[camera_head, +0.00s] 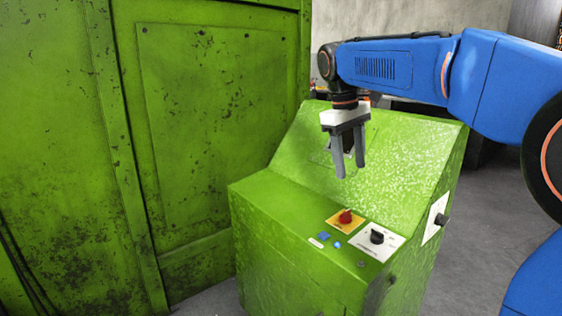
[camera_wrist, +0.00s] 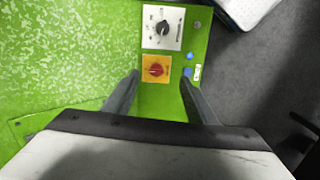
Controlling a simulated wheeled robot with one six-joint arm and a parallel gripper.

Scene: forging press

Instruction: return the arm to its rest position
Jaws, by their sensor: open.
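My blue arm (camera_head: 400,66) reaches in from the right in the head view, above a green control console (camera_head: 262,218). My gripper (camera_head: 349,168) points down over the console, with its two grey fingers apart and nothing between them. In the wrist view the open fingers (camera_wrist: 157,88) frame the console top from above. The gripper is apart from the console's controls.
A black knob on a white plate (camera_head: 377,236) and blue buttons (camera_head: 323,236) sit by the red switch. Another black knob (camera_head: 441,219) is on the console's right side. A large worn green panel (camera_head: 215,110) stands at left. Grey floor (camera_head: 500,200) is open at right.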

